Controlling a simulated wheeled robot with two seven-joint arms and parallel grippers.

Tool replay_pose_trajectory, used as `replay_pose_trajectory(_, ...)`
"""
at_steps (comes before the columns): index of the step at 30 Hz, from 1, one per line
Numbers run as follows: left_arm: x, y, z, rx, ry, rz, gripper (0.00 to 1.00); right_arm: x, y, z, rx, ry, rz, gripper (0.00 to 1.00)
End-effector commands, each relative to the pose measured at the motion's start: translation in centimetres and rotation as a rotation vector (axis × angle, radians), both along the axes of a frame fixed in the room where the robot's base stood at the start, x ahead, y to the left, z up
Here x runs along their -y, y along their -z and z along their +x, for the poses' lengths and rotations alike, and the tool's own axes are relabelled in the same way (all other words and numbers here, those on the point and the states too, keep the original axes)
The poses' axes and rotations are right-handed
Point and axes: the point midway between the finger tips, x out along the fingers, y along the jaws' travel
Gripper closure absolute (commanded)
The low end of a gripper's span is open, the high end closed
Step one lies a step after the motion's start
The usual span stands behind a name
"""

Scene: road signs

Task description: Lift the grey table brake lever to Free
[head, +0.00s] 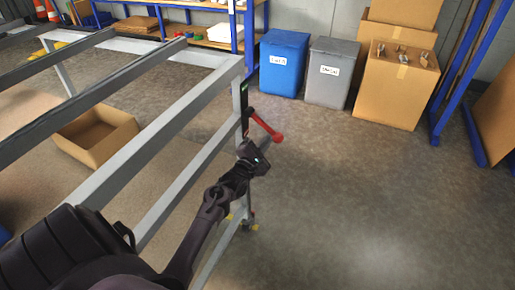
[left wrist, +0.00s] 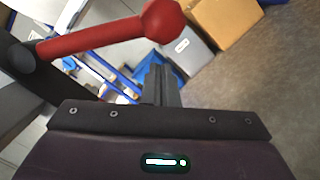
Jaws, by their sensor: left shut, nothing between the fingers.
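The brake lever (head: 264,125) is red, not grey, with a round red knob at its free end. It is mounted on a dark bracket at the corner of the grey table frame (head: 200,108) and slopes down to the right in the head view. In the left wrist view the lever (left wrist: 95,43) crosses the upper left from a dark pivot to its knob. My left gripper (head: 246,147) is shut and empty, just below the lever in the head view. Its fingers (left wrist: 160,85) show below the knob in the wrist view; I cannot tell whether they touch it.
A blue bin (head: 283,62), a grey bin (head: 331,72) and cardboard boxes (head: 397,88) stand along the back wall. An open carton (head: 97,136) lies on the floor behind the table's bars. The floor right of the table is clear.

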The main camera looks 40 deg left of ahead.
Motion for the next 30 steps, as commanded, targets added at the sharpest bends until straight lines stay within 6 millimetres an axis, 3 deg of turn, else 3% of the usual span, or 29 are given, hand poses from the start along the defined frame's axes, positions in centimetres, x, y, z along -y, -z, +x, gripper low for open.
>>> replay_pose_trajectory(6, 1.4, -1.3, -0.6, 0.002, -0.002, 0.001, 1.0, 0.3, -0.3, -0.2, -0.018, 0.008, -0.009, 0.44)
replay_pose_trajectory(24, 1.8, -1.7, -0.6, 0.007, -0.002, -0.021, 1.0, 0.6, -0.7, -0.4, -0.034, 0.014, -0.015, 0.44)
replay_pose_trajectory(27, 2.0, -1.8, -0.6, 0.012, -0.002, -0.042, 1.0, 0.7, 1.2, -0.1, -0.039, 0.021, -0.016, 0.44)
replay_pose_trajectory(30, 2.1, -1.9, -0.6, 0.015, -0.001, -0.051, 1.0, 0.7, 1.7, 0.1, -0.035, 0.023, -0.015, 0.44)
